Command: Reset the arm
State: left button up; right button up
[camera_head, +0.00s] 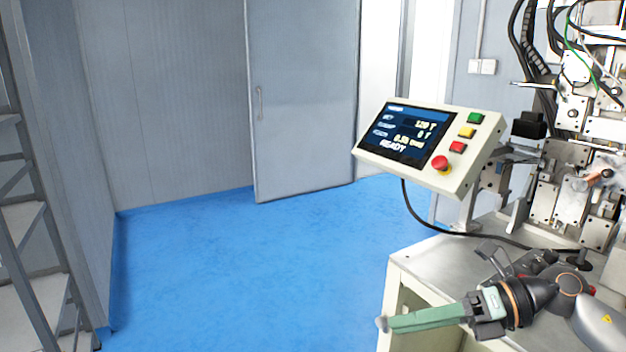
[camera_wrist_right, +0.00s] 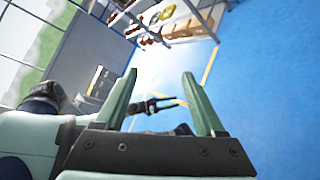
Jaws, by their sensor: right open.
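My right gripper (camera_head: 384,323) is at the lower right of the head view, in front of the winder's table, with its green finger pointing left. In the right wrist view my right gripper (camera_wrist_right: 159,76) shows its two green fingers spread wide apart, with nothing held between them. My left gripper does not show in the head view. A small dark forked shape shows beyond the fingers in the wrist view; I cannot tell what it is.
The coil winder (camera_head: 585,120) stands at the right on a pale table (camera_head: 425,262). Its control panel (camera_head: 430,147) reads READY. A black cable hangs from the panel. Blue floor (camera_head: 240,270) is clear at the middle; a metal rack (camera_head: 35,245) stands left. A grey door (camera_head: 300,100) is behind.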

jog(key=w+a+f+m+t+p, duration=0.25)
jog(key=f+m+t, duration=0.45)
jog(key=m+t, duration=0.95)
jog(key=s+d+f+m+g+h, duration=0.1)
jog(key=s+f+m+g+h, duration=0.1)
jog(key=f+m, duration=0.5)
jog(key=s+d+f+m+g+h, duration=0.1)
jog(key=s+f+m+g+h, duration=0.1)
jog(key=s+f+m+h, duration=0.3)
jog(key=s+d+f+m+g+h+p, duration=0.1)
jog(key=s+f+m+g+h, duration=0.2)
jog(key=f+m, duration=0.6)
notch_tip(320, 180, down, 2)
jog(key=s+h, duration=0.1)
jog(key=s, duration=0.1)
jog(key=shift+s+d, duration=0.25)
jog(key=shift+s, duration=0.15)
jog(key=s+f, duration=0.1)
jog(key=s, duration=0.1)
jog(key=s+f+m+g, duration=0.1)
jog(key=s+f, duration=0.1)
jog(key=s+f+m+g+h, duration=0.1)
jog(key=s, duration=0.1)
jog(key=shift+s+a+f+g, duration=0.2)
jog(key=shift+a+f+g, duration=0.05)
jog(key=shift+a+f, duration=0.05)
jog(key=shift+c, duration=0.3)
